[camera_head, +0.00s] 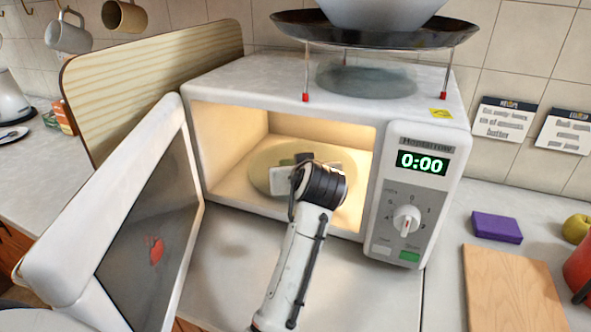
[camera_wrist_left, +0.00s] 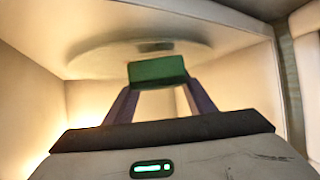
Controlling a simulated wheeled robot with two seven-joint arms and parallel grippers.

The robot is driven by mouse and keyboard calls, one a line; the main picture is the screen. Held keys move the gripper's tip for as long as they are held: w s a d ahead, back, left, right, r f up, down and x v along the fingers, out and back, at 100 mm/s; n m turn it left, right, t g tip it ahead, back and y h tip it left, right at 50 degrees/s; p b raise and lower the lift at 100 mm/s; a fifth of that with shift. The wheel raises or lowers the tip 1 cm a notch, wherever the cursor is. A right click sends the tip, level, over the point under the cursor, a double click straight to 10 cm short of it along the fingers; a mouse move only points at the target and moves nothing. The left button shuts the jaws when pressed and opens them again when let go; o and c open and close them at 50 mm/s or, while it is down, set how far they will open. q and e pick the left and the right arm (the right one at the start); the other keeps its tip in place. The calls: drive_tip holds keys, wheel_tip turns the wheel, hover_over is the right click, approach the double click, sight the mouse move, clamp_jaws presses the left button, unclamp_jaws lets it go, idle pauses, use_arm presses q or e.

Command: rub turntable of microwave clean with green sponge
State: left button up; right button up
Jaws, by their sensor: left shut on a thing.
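The microwave (camera_head: 230,85) stands with its door (camera_head: 125,215) swung open to the left and its inside lit. The round pale turntable (camera_head: 263,165) lies on its floor; it also shows in the left wrist view (camera_wrist_left: 100,62). My left gripper (camera_head: 305,164) reaches in through the opening, over the turntable. It is shut on the green sponge (camera_wrist_left: 158,70), which sits between its fingertips close to the turntable. I cannot tell whether the sponge touches it. A small dark patch shows on the turntable just beyond the sponge, possibly a stain or reflection. My right gripper is not in view.
A dark pan (camera_head: 440,36) on a stand with red feet sits atop the microwave. A wooden board (camera_head: 130,75) leans behind the door. A purple sponge (camera_head: 497,228) and a cutting board (camera_head: 515,285) lie right. The counter before the microwave is clear.

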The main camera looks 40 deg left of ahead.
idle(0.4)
use_arm(q)
drive_tip(key=shift+f+b, duration=0.55)
drive_tip(key=shift+f, duration=0.5)
